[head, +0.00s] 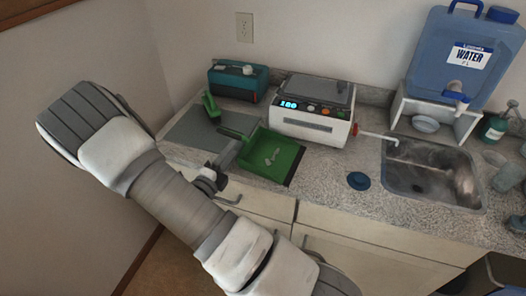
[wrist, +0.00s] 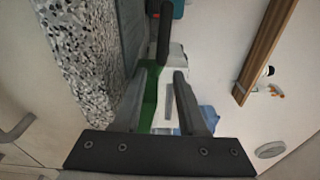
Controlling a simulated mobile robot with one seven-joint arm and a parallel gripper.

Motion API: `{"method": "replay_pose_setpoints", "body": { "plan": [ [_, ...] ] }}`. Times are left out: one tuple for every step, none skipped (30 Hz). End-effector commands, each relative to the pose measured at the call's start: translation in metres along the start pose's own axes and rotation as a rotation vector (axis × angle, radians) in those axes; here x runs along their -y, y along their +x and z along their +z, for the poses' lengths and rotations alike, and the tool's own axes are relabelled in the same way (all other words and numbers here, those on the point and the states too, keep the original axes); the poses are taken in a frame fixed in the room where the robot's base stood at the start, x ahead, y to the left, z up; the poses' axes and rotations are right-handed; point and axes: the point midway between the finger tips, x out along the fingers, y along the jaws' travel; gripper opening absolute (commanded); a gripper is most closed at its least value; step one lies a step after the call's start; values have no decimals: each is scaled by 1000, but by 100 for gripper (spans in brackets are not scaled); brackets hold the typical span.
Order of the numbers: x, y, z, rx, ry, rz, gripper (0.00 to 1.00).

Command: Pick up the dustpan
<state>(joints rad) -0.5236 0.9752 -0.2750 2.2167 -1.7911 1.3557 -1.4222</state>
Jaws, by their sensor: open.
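The green dustpan (head: 272,157) lies on the granite counter in front of the white device, its pan towards the right and its handle (head: 236,135) towards the upper left. My gripper (head: 228,152) is open at the dustpan's left side, close to the handle. In the wrist view, part of the green dustpan (wrist: 150,100) shows between and behind the two fingers of my gripper (wrist: 170,74). A dark upright bar (wrist: 165,35) shows just beyond the fingertips; I cannot tell whether it is the dustpan's handle. Whether the fingers touch the dustpan cannot be told.
A green brush (head: 210,105) stands behind on a grey mat (head: 190,130). A teal box (head: 238,80) and the white device (head: 312,112) stand along the wall. A sink (head: 435,172), a blue stopper (head: 358,181) and a water container (head: 465,60) are at the right.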

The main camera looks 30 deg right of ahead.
Motion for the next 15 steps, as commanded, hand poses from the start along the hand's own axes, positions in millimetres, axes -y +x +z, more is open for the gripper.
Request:
{"method": "replay_pose_setpoints", "body": {
  "plan": [
    [0,5,0,-1,0,0,41],
    [0,6,0,-1,1,1,41],
    [0,8,0,0,1,1,41],
    [0,10,0,0,1,1,41],
    [0,11,0,-1,1,1,41],
    [0,15,0,-1,1,1,41],
    [0,18,-1,-2,1,1,41],
    [0,23,-2,-3,1,0,41],
    [0,29,-2,-4,1,0,41],
    [0,34,-3,-4,1,-1,41],
    [0,39,-3,-4,1,-1,41],
    [0,45,-3,-4,2,-1,41],
    [0,49,-3,-3,2,-1,41],
    [0,52,-2,-2,2,-1,41],
    [0,56,-3,-2,2,0,41]
  ]
}}
